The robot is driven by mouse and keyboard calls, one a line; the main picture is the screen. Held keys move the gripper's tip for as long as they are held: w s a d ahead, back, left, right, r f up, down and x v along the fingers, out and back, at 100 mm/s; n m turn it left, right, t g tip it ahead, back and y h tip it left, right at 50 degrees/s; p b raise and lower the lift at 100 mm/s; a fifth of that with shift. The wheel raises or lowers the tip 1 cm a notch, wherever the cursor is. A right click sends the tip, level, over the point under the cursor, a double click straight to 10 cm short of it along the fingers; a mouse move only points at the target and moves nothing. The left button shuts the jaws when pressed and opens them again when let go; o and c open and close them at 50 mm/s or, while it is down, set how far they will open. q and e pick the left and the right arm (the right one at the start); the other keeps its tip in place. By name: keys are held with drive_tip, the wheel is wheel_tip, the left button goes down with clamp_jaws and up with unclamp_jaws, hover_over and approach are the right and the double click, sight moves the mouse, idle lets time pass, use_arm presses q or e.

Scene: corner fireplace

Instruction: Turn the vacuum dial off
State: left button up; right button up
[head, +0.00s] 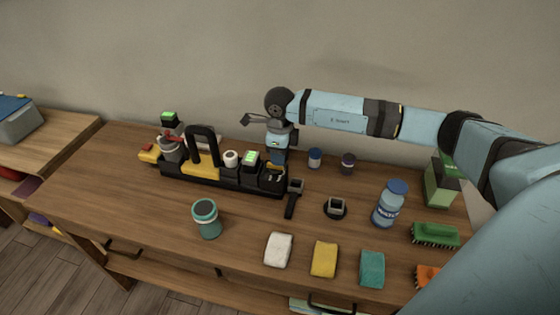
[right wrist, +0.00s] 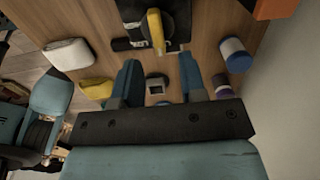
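A black tool unit with yellow parts (head: 208,181) stands along the back of the wooden table. At its right end is a yellow-and-black fitting (head: 273,172), which the right wrist view shows as a yellow knob-like piece (right wrist: 155,30) on black. I cannot tell for sure which part is the vacuum dial. My right gripper (head: 277,158) points down over that end and partly hides it. In the right wrist view its blue fingers (right wrist: 159,62) are spread and hold nothing, with the yellow piece beyond their tips.
A black piece (head: 292,197) and a round-based black fitting (head: 336,207) lie nearby. Two small jars (head: 315,158) stand behind. A blue-capped bottle (head: 389,204) and a green brush (head: 434,235) are at right. White (head: 278,250), yellow (head: 324,259) and teal (head: 372,268) cloths lie in front.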

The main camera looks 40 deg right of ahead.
wheel_tip(320, 180, up, 10)
drive_tip(key=shift+r, duration=0.15)
drive_tip(key=shift+s, duration=0.1)
idle(0.6)
